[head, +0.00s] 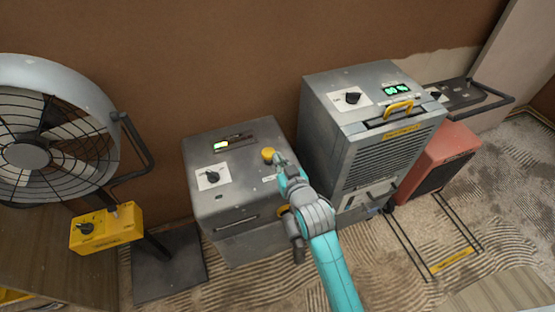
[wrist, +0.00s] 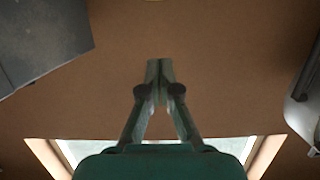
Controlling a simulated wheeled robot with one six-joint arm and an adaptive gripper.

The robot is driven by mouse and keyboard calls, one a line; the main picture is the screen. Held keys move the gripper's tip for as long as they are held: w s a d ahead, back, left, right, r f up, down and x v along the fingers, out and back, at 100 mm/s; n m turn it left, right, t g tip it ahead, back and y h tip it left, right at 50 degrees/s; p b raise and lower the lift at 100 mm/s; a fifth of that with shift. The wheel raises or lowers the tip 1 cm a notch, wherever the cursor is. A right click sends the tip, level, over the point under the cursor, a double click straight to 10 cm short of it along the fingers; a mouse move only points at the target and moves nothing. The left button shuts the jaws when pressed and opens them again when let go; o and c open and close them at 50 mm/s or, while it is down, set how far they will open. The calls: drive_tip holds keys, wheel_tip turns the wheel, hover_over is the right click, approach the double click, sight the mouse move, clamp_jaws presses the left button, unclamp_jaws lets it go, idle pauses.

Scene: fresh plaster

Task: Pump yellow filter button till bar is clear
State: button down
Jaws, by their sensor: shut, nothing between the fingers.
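The yellow filter button (head: 268,154) stands on the top of a grey box unit (head: 228,180) in the head view. A dark bar display (head: 235,140) lies to its upper left, with a short bright green-white patch lit at its left end. My gripper (head: 279,160) is shut and empty, its tips just right of the button. I cannot tell whether they touch it. In the wrist view my shut gripper (wrist: 159,75) points at the brown wall (wrist: 225,50).
The grey unit has a black knob (head: 212,176) on its top left. A taller grey dehumidifier (head: 375,140) with a yellow handle (head: 398,108) stands close to the right of my arm. A fan (head: 40,135) and a yellow control box (head: 107,228) are on the left.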

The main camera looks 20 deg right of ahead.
hover_over(271, 159)
drive_tip(key=f, duration=0.2)
wheel_tip(271, 159, down, 3)
drive_tip(key=shift+f, duration=0.5)
drive_tip(key=shift+f, duration=1.5)
